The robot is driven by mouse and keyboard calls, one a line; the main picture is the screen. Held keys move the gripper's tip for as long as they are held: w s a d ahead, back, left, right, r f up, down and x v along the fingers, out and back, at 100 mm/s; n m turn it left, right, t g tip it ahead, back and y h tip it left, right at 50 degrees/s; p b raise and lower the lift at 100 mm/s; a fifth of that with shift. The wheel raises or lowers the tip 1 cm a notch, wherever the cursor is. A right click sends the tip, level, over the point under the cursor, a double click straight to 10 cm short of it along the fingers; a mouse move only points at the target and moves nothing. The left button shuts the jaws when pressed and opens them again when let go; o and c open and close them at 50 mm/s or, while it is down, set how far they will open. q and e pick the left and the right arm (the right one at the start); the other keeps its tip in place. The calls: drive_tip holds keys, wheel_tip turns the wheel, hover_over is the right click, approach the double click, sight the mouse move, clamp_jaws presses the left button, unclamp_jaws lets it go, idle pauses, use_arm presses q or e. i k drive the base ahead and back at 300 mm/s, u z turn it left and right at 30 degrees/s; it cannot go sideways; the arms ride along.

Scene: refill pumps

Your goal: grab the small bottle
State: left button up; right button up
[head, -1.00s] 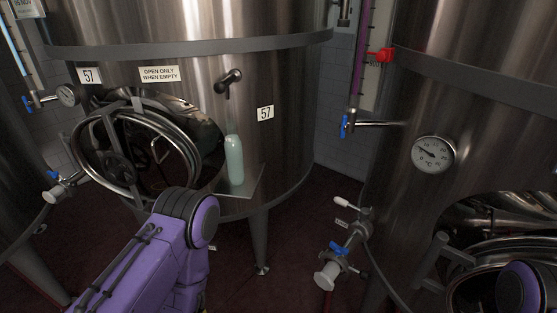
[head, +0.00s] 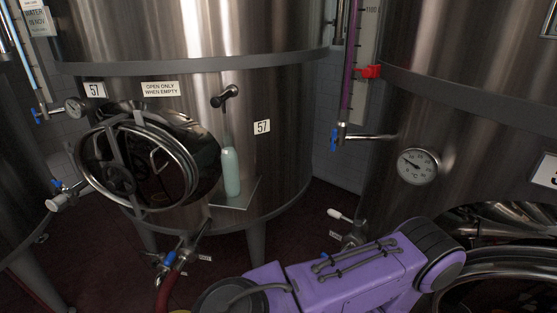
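The small bottle (head: 231,172) is pale green with a narrow neck. It stands upright on a small metal shelf (head: 240,196) fixed to the front of the tank marked 57, below a dark tap (head: 225,96). One of my purple arms crosses the bottom of the head view, to the right of and below the bottle, and does not touch it. Neither gripper shows in the view.
The steel tank (head: 290,110) has a round open hatch (head: 150,165) left of the bottle. A valve with a blue handle (head: 170,258) sits below. Another tank (head: 470,130) with a dial gauge (head: 418,166) stands at right. Dark floor shows between the tanks.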

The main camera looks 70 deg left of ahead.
sight(229, 158)
drive_tip(key=z, duration=0.15)
drive_tip(key=k, duration=0.9)
drive_tip(key=u, duration=1.4)
